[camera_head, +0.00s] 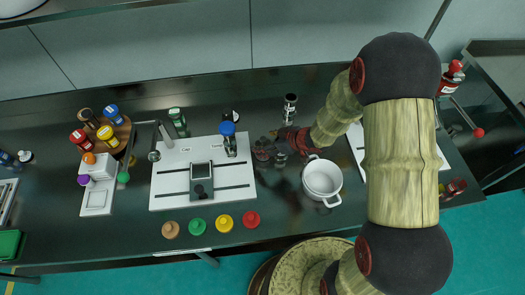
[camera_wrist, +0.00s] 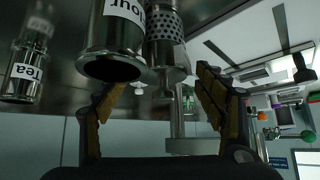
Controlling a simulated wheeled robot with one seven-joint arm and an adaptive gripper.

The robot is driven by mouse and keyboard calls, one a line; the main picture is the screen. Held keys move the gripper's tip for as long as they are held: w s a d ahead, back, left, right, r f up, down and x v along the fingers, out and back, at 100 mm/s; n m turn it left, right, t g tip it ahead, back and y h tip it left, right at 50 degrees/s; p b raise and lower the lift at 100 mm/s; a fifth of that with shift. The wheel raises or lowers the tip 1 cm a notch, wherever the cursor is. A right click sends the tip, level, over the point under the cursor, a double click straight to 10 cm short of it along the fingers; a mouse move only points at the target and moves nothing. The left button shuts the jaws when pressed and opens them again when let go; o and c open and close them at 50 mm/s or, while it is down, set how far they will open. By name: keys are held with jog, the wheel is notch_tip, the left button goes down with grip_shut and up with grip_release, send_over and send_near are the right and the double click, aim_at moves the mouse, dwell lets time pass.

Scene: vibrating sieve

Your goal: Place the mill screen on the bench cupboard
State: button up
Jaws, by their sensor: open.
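A perforated metal cylinder, which looks like the mill screen (camera_wrist: 166,42), hangs in the upper middle of the wrist view, beside a shiny canister (camera_wrist: 113,38) labelled "our". The wrist view looks upside down. My gripper (camera_wrist: 155,105) is open, with its two brown fingers apart below these two things in that picture. I cannot tell whether it touches either one. In the head view my gripper (camera_head: 287,138) is low over the bench, partly hidden by my arm and small dark containers. The bench cupboard (camera_head: 330,218) has a dark, glossy top.
A white pot (camera_head: 322,178) stands just right of my gripper. A white board (camera_head: 202,172) with a device and a blue-capped bottle (camera_head: 228,132) is to the left. Coloured lids line the front edge. A "Tea" canister (camera_wrist: 24,72) stands aside. Bare bench shows between the pot and lids.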

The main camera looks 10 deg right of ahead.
aim_at(257, 143)
jog(key=shift+b+x, duration=1.4)
jog(key=shift+x, duration=1.65)
jog(key=shift+s, duration=0.2)
jog(key=shift+c, duration=0.6)
jog(key=c, duration=1.5)
jog(key=shift+c, duration=0.4)
grip_shut()
jog(key=shift+r, duration=0.15)
notch_tip(257, 143, up, 18)
jog(key=p, duration=0.8)
jog(key=shift+p, duration=0.35)
